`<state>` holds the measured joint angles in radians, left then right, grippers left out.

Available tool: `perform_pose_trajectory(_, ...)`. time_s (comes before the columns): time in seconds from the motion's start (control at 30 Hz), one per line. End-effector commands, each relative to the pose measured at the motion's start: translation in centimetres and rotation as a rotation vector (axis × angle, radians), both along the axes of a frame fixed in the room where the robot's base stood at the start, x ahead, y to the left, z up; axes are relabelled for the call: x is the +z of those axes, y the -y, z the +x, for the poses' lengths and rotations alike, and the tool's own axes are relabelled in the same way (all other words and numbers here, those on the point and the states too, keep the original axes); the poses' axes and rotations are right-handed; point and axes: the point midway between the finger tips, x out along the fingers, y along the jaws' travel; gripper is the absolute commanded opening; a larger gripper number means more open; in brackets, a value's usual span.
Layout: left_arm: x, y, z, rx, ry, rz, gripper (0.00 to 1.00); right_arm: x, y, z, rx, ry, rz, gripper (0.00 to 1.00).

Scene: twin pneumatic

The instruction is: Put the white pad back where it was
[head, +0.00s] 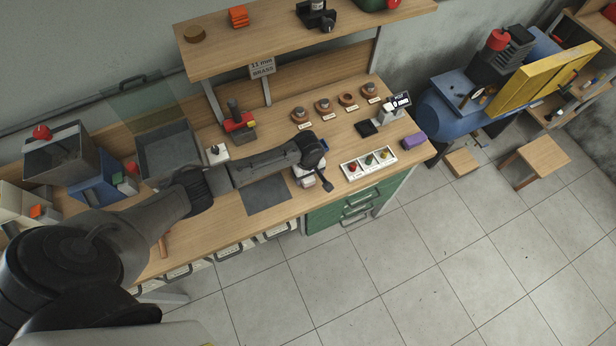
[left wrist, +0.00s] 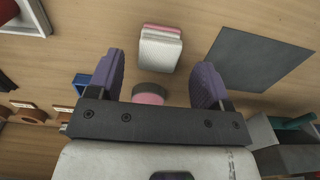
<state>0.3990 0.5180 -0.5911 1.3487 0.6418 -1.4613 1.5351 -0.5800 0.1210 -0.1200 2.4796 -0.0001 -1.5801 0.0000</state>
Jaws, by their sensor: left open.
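My left gripper (head: 312,168) hangs over the bench in the head view, seen mostly from above. In the left wrist view its two purple fingers (left wrist: 158,82) are spread apart. A white textured pad (left wrist: 160,50) with a pink layer along its far edge lies on the wood beyond the fingertips, apart from them. In the head view the white pad (head: 305,182) shows partly below the gripper. A round piece with a pink face (left wrist: 150,94) shows between the fingers, partly hidden by the gripper body. My right gripper is not in view.
A dark grey mat (head: 266,196) lies left of the pad. A white three-compartment tray (head: 346,167) stands to the right. A small blue object (left wrist: 82,82) is near one finger. Labelled brown discs (head: 324,105) line the back, below a shelf (head: 290,40).

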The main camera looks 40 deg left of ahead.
Motion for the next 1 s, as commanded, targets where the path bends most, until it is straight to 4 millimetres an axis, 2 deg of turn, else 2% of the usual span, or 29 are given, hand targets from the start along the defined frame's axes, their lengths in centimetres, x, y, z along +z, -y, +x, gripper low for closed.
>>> perform_pose_trajectory(0.03,1.2,0.0,0.0,-0.001,0.002,-0.001,0.73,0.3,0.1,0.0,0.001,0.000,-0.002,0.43)
perform_pose_trajectory(0.2,4.3,0.0,0.1,0.000,0.003,-0.001,0.73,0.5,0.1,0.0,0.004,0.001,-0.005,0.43)
perform_pose_trajectory(0.5,8.0,0.0,0.1,0.001,0.001,0.000,0.73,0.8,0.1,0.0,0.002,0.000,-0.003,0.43)
perform_pose_trajectory(0.7,8.8,0.0,0.0,0.001,0.000,0.000,0.73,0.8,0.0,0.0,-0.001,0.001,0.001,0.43)
perform_pose_trajectory(0.83,8.4,0.6,-0.5,-0.033,0.002,-0.005,0.73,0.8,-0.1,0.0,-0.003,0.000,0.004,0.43)
perform_pose_trajectory(0.93,7.4,2.6,-2.4,-0.151,0.018,-0.022,0.73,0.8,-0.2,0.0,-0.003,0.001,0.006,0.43)
perform_pose_trajectory(1.0,6.5,4.6,-4.7,-0.287,0.041,-0.040,0.73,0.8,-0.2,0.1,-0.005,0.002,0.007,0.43)
